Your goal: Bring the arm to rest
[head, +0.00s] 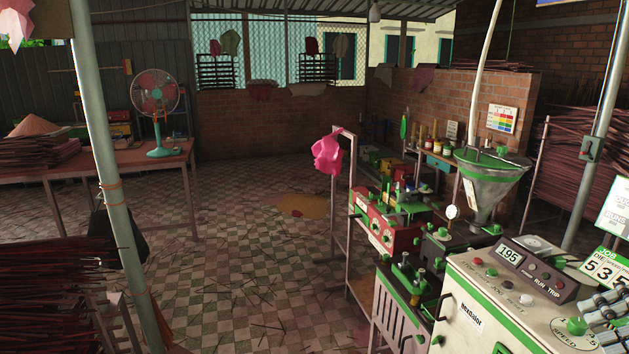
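A table (95,165) with a teal fan (157,100) stands at the left. A pole (112,180) rises at the left front. Incense sticks (50,290) fill the lower left. Pink cloth (328,152) hangs on a post. The checkered floor (240,250) is mostly open, with scattered sticks.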

